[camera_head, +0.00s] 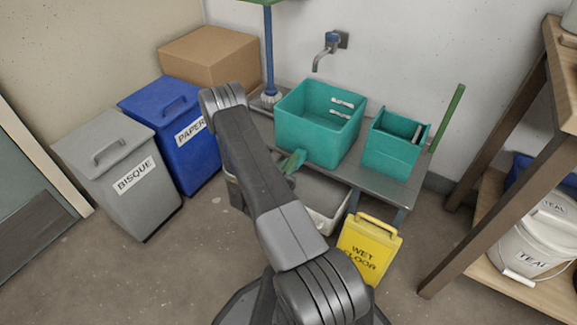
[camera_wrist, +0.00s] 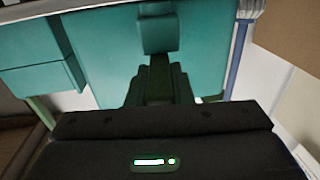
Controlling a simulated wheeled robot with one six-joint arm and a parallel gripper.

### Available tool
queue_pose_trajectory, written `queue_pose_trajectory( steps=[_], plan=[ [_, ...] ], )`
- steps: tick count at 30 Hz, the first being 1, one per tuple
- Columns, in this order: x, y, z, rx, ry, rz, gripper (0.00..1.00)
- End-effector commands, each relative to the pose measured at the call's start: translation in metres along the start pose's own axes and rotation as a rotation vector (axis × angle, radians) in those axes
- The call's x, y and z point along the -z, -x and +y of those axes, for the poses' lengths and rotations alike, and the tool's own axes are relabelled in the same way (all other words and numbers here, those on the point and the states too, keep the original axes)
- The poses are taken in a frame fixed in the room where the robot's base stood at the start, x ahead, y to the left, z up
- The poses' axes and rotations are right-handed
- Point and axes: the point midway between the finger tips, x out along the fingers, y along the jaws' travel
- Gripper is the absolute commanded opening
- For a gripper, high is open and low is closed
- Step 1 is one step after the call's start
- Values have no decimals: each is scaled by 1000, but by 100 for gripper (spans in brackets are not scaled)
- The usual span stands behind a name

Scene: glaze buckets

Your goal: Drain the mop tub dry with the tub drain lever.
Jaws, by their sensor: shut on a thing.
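The teal mop tub (camera_head: 318,125) stands on a grey metal bench under the wall tap, with two white marks on its inner wall. I cannot tell whether water is in it. A green lever (camera_head: 294,161) sticks out at the tub's lower front. In the wrist view the tub's front wall (camera_wrist: 105,60) fills the background, and the lever (camera_wrist: 158,37) shows as a teal block with a dark stem. My gripper (camera_wrist: 158,90) is shut on the lever, low in front of the tub. In the head view my arm mostly hides the gripper.
A smaller teal bucket (camera_head: 392,150) stands right of the tub. A pale basin (camera_head: 327,222) lies below the bench. A yellow wet-floor sign (camera_head: 368,250) stands at its front. Grey (camera_head: 120,175) and blue (camera_head: 170,125) bins are left, a wooden shelf (camera_head: 500,170) right.

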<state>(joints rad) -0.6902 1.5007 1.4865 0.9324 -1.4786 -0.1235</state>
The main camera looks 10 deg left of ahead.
Motion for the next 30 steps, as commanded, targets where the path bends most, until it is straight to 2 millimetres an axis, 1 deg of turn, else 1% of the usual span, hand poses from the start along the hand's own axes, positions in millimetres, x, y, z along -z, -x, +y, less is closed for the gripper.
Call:
queue_pose_trajectory(
  steps=[9,20,21,23,24,30],
  plan=[
    [-1,-1,8,113,3,1,0],
    [0,0,8,130,0,-1,0],
    [0,0,8,130,0,-1,28],
    [0,0,8,130,0,-1,40],
    [0,0,8,130,0,-1,42],
    [0,0,8,130,0,0,42]
  ],
)
